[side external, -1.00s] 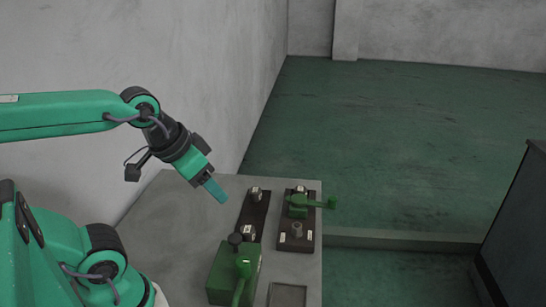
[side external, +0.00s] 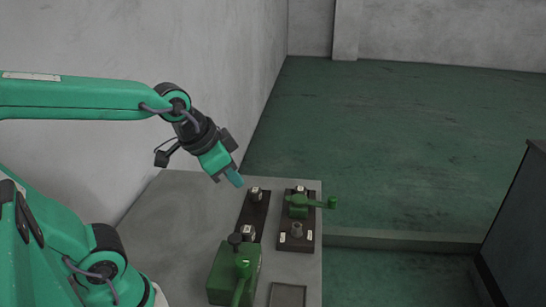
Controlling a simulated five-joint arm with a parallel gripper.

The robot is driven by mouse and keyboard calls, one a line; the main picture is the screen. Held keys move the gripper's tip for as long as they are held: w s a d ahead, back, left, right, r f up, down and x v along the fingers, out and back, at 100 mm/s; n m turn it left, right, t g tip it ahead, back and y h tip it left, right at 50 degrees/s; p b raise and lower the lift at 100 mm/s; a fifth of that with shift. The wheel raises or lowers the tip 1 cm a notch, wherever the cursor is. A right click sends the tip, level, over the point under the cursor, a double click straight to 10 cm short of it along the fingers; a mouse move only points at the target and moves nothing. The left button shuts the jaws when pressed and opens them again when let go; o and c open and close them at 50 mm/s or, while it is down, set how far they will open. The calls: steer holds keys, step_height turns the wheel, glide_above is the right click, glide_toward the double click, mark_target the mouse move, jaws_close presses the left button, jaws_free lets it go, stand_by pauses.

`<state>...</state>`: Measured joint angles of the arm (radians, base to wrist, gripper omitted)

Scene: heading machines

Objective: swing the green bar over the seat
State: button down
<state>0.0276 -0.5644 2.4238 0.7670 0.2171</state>
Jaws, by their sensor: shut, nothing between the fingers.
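The green bar (side external: 312,201) lies across the far part of a dark base plate (side external: 285,243) at the table's right side. Its knobbed end points right, past the table's edge. A round grey metal seat (side external: 297,229) stands on the same plate, nearer the camera than the bar, and the bar is not over it. My gripper (side external: 236,181) is shut and empty. It hangs in the air, left of the bar and apart from it, tilted down to the right.
Left of that plate lies another dark plate (side external: 249,215) with metal fittings (side external: 256,194). A green machine block (side external: 222,268) with a lever and black knob stands in front. A shallow square tray (side external: 287,295) lies at the front right. The grey tabletop (side external: 185,215) is clear on the left.

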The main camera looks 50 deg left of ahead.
steer(key=w+d+f+m, duration=0.2)
steer(key=w+f+m, duration=0.1)
steer(key=w, duration=0.5)
steer(key=w+d+f+m, duration=0.2)
steer(key=w+f+m, duration=0.1)
steer(key=w+m, duration=0.2)
steer(key=w, duration=0.2)
steer(key=shift+w+f+m+t+h, duration=0.15)
steer(key=shift+w+m+t+h, duration=0.15)
steer(key=shift+w+m+t, duration=0.1)
steer(key=shift+d, duration=0.1)
glide_toward(334, 207)
step_height(334, 207, down, 2)
steer(key=s+d, duration=0.2)
steer(key=shift+w+a+f, duration=0.2)
steer(key=shift+w+f, duration=0.05)
steer(key=shift+w, duration=0.4)
steer(key=shift+w+a+f, duration=0.2)
steer(key=shift+w+a, duration=0.05)
steer(key=shift+w, duration=0.45)
steer(key=shift+w+a+f, duration=0.2)
steer(key=shift+w+f, duration=0.05)
steer(key=shift+w, duration=0.4)
steer(key=shift+w, duration=0.15)
